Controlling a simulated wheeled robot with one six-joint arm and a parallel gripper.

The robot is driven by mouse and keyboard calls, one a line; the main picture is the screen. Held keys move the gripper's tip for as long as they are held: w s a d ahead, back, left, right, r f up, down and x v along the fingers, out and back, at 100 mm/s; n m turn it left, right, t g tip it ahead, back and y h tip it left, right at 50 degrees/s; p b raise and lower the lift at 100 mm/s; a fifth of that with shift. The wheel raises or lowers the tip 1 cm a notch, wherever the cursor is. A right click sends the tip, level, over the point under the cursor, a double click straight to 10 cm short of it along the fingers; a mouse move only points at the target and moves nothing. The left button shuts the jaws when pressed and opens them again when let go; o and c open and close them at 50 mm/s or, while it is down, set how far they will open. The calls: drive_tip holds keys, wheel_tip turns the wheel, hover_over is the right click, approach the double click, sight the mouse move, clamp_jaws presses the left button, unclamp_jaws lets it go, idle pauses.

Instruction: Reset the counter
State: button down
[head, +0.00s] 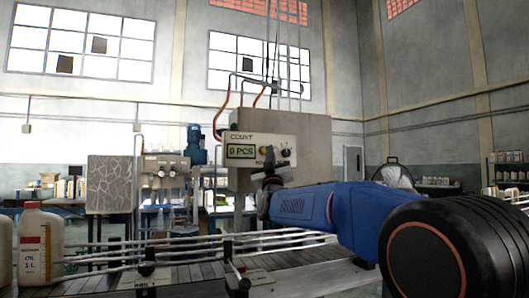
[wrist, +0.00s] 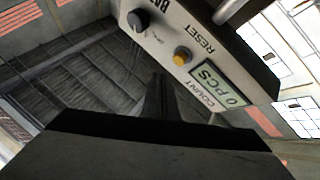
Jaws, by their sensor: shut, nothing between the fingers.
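The counter (head: 258,151) is a beige box with a green display (head: 241,151) that reads 0 PCS, under the word COUNT. In the wrist view the panel appears upside down, with the display (wrist: 219,83) also reading 0 PCS. A yellow button (wrist: 182,56) marked RESET sits beside it, and a dark knob (wrist: 138,19) is farther left. My gripper (head: 268,166) is shut and empty, in front of the lower part of the panel. In the wrist view my gripper (wrist: 160,85) points toward the panel, its tip below the yellow button, apparently not touching it.
A conveyor (head: 100,285) with metal guide rails runs below the counter. Red cables hang at the counter's left side.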

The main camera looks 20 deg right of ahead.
drive_tip(key=shift+s+d, duration=0.1)
drive_tip(key=shift+s, duration=1.45)
